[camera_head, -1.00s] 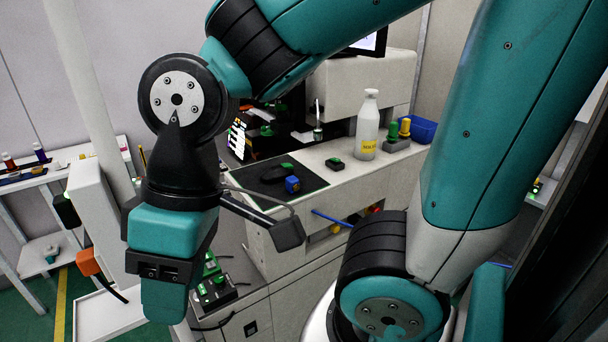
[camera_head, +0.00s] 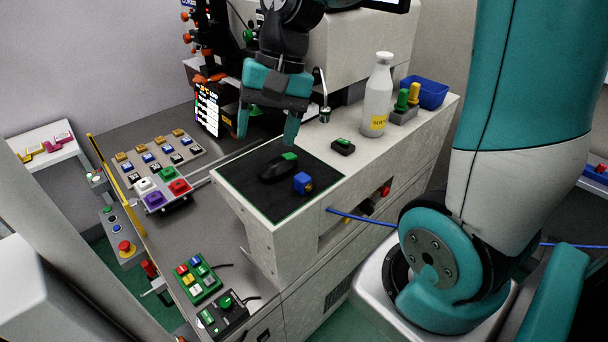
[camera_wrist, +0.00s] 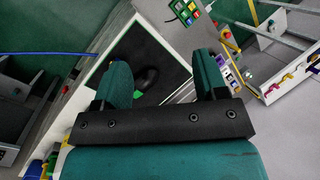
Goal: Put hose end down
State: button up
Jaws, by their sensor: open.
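A thin blue hose (camera_head: 360,217) runs from an opening in the bench's side to the right, past my arm base. A blue line, likely the same hose, also shows in the wrist view (camera_wrist: 45,53). I cannot tell a loose hose end in either view. My gripper (camera_head: 267,130) is open and empty over the black mat (camera_head: 250,185) on the bench, fingers pointing down. In the wrist view the two teal fingers (camera_wrist: 163,80) stand apart with nothing between them.
A white bottle (camera_head: 377,100) and a blue bin (camera_head: 425,92) stand on the bench's right. A small metal spout (camera_head: 323,105) is right of my gripper. Button boxes (camera_head: 199,280) and coloured blocks (camera_head: 165,190) lie on the lower grey surface left.

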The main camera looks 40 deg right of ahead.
jog(key=w+d+f+m+p, duration=0.1)
jog(key=w+d+m, duration=0.1)
jog(key=d+m, duration=0.5)
jog(key=w+d+f+m, duration=0.15)
jog(key=d+m, duration=0.25)
jog(key=d, duration=0.5)
jog(key=p, duration=0.2)
send_over(303, 176)
jog(key=d, duration=0.2)
jog(key=shift+m+y, duration=0.3)
notch_tip(303, 176, down, 11)
jog(key=shift+w+a+r, duration=0.1)
jog(key=shift+r, duration=0.05)
jog(key=shift+p+x, duration=0.8)
jog(key=shift+x, duration=2.05)
jog(key=c, duration=1.1)
